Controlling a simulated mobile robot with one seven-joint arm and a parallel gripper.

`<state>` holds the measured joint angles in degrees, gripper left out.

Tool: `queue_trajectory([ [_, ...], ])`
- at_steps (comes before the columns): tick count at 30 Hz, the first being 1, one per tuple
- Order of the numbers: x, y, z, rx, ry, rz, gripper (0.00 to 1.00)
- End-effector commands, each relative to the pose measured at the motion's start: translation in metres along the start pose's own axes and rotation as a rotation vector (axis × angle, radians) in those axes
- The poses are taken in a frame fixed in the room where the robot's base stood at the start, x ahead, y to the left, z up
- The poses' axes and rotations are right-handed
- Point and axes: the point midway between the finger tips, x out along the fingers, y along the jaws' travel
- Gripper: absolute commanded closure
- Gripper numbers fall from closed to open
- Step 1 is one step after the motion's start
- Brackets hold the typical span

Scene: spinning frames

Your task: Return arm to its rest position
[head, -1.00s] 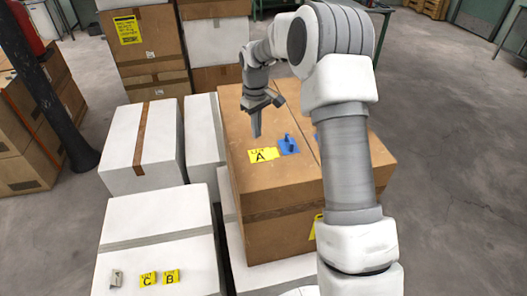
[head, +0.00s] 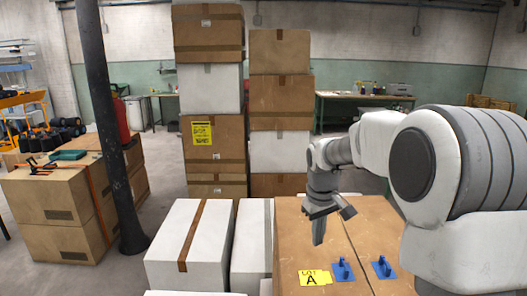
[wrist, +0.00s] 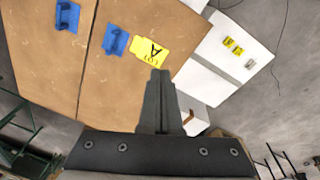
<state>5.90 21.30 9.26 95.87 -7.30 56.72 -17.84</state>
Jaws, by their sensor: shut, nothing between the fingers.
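My gripper (head: 319,238) points down above the brown cardboard box (head: 292,236), apart from it. The fingers are shut together and hold nothing; they also show shut in the wrist view (wrist: 158,88). My arm reaches in from the right of the head view with its elbow raised. On the box lie a yellow LOT A label (head: 315,278) and two blue pieces with upright handles, a left one (head: 343,270) and a right one (head: 384,267). In the wrist view the label (wrist: 150,51) lies just beyond the fingertips.
White boxes (head: 190,240) stand left of the brown box. Tall box stacks (head: 212,90) rise behind. A dark post (head: 100,130) stands at the left beside more cartons (head: 45,200). A workbench (head: 365,97) is at the back.

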Motion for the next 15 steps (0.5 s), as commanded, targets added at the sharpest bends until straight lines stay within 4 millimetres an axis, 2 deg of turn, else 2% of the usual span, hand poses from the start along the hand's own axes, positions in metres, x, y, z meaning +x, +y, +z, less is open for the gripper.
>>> queue_trajectory([
  [1, -0.017, -0.004, 0.010, 0.016, 0.017, 0.014, 1.00],
  [6, -0.058, -0.018, 0.046, 0.079, 0.069, 0.044, 1.00],
  [15, -0.107, -0.047, 0.119, 0.200, 0.170, 0.074, 1.00],
])
